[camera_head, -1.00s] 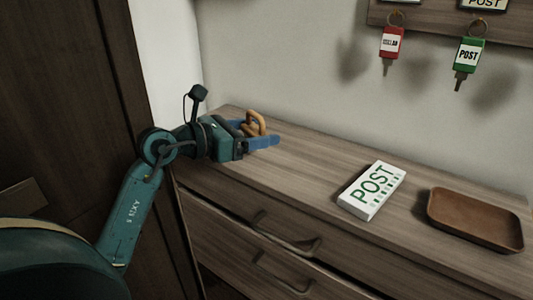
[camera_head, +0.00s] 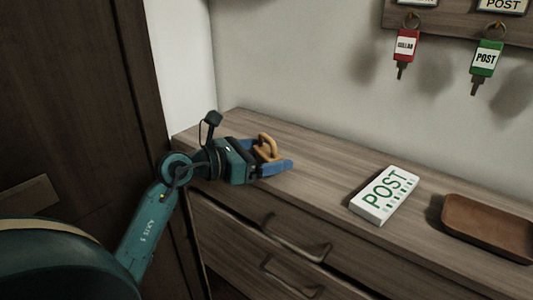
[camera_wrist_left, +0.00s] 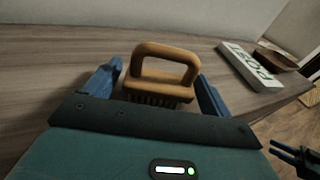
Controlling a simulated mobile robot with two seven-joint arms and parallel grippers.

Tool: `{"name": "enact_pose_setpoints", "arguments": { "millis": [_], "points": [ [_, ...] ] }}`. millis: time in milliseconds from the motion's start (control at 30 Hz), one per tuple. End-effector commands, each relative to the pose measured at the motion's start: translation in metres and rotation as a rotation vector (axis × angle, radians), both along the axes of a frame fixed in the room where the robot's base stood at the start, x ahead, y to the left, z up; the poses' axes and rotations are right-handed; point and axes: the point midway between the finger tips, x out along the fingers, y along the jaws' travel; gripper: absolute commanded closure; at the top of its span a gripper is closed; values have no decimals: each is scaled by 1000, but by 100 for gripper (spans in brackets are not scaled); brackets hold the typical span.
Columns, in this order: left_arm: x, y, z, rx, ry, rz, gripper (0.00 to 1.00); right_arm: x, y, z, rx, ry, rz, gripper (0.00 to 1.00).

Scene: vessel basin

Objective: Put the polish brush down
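The polish brush (camera_head: 267,149) has a tan body with an arched handle. It sits between the blue fingers of my left gripper (camera_head: 270,160), over the left end of the dresser top.
The wooden dresser top (camera_head: 325,172) is clear between the brush and a white POST box (camera_head: 385,195). A brown tray (camera_head: 488,228) lies farther right. Red (camera_head: 406,46) and green (camera_head: 487,59) key tags hang on the wall rack. A wall stands behind the dresser.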

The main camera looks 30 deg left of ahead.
Motion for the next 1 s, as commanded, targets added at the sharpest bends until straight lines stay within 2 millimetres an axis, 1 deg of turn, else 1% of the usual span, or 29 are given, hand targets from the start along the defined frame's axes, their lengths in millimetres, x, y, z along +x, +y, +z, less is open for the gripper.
{"name": "enact_pose_setpoints", "arguments": {
  "millis": [67,267,367,400,467,633,800,900,1000],
  "points": [
    [0,0,0,0,0,0,11,-1,0,0,0,2,1,64],
    [0,0,1,0,0,0,11,-1,1,0,1,2,2,64],
    [0,0,6,0,-1,0,11,-1,1,3,2,5,3,64],
    [-3,2,4,1,1,1,11,-1,2,-1,2,9,4,64],
    [-10,6,4,4,0,2,11,0,2,-3,2,8,5,64],
    [-42,22,8,5,2,3,11,3,2,-6,-2,-6,4,64],
    [-74,38,13,2,3,2,11,4,-1,1,-3,-36,-3,64],
    [-89,45,17,2,2,1,11,1,-3,3,-3,-44,-8,64],
    [-98,50,19,0,1,1,11,-1,-4,3,-4,-46,-8,64]
  ]
}}
